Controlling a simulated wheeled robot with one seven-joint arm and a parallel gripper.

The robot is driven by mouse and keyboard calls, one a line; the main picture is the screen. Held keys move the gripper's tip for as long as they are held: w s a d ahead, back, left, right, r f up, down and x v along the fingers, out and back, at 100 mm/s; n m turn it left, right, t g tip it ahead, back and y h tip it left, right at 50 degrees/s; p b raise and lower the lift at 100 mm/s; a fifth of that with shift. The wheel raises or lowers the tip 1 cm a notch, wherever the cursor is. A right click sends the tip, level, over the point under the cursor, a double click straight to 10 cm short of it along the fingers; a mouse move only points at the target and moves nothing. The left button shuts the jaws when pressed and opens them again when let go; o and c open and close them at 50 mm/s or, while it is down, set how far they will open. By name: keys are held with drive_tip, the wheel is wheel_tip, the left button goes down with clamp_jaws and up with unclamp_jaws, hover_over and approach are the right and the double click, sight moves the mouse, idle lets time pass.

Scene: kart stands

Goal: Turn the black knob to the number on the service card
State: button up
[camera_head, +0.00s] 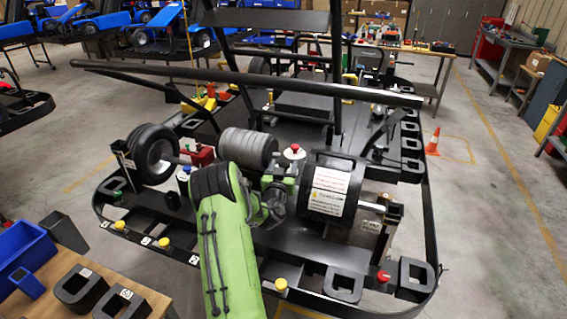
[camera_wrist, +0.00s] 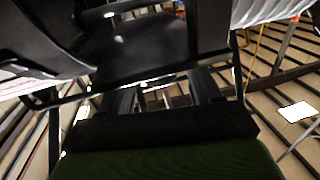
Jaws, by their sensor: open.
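The kart (camera_head: 330,235) stands on the floor with its tubes and black bumper frame around it. My green arm reaches over its near side. My gripper (camera_wrist: 165,97) is open in the wrist view, its dark fingers apart over the kart's structure, with nothing clearly between them. In the head view my arm and wrist hide most of it. I cannot pick out the black knob for sure. A white printed label (camera_head: 331,180) is on the black drum at right; its text is too small to read, and I cannot tell whether it is the service card.
Coloured knobs line the near bumper, including a red one (camera_head: 383,276) and a yellow one (camera_head: 281,284). A long dark bar (camera_head: 240,78) crosses above the kart. A wooden table with a blue bin (camera_head: 22,262) stands at lower left. Floor is clear at right, beyond an orange cone (camera_head: 433,143).

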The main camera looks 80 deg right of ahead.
drive_tip(key=shift+f, duration=0.1)
drive_tip(key=c, duration=1)
